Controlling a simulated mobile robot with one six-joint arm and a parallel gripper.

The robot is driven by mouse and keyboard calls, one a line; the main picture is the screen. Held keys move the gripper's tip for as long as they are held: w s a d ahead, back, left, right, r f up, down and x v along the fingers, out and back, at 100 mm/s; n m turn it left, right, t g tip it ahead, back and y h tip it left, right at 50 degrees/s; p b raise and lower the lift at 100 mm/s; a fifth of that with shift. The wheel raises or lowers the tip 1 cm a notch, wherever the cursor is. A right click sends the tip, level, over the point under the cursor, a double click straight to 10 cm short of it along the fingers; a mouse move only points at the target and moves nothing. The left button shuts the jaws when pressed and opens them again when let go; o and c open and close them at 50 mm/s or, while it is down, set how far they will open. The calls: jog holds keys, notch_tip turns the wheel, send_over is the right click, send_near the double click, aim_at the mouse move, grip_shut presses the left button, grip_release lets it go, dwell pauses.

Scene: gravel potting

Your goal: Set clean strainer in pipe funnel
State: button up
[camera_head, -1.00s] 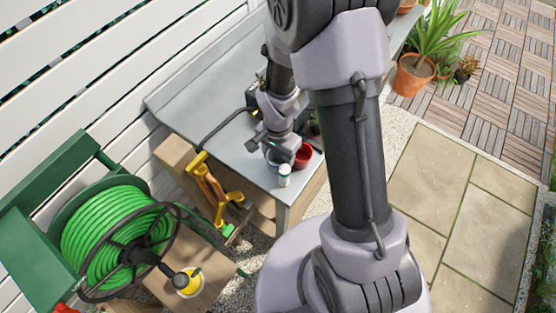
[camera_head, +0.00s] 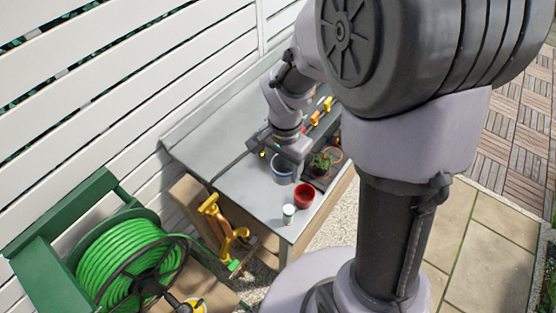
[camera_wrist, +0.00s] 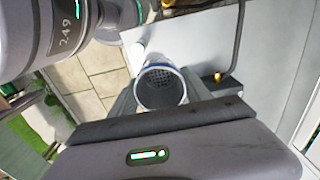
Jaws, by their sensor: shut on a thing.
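My gripper (camera_head: 290,148) is over the grey bench in the head view, shut on a round blue-rimmed vessel (camera_head: 282,170). In the wrist view this vessel (camera_wrist: 162,84) shows a pale, open-mouthed body with a perforated, mesh-like inside, so it looks like the strainer. The gripper body hides its near side. Its clearance above the bench is hard to tell. I cannot make out the pipe funnel with certainty in either view.
A red pot (camera_head: 304,195) and a small white container (camera_head: 289,214) stand near the bench's front corner. A potted plant (camera_head: 321,164) is right of my gripper. A yellow tool (camera_head: 212,208) and a green hose reel (camera_head: 125,257) are at left. The bench's left part is clear.

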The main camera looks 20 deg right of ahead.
jog(key=shift+r, duration=0.25)
jog(key=f+n+b, duration=0.2)
jog(key=f+n, duration=0.4)
jog(key=w+a+f+n+b, duration=0.1)
jog(key=f+n+b, duration=0.2)
jog(key=f+n, duration=0.3)
jog(key=w+f+n+b, duration=0.1)
jog(key=f+n+b, duration=0.2)
jog(key=f+n, duration=0.3)
jog(key=shift+w+a, duration=0.25)
jog(key=shift+a, duration=0.15)
jog(key=shift+r, duration=0.1)
jog(key=o, duration=1.5)
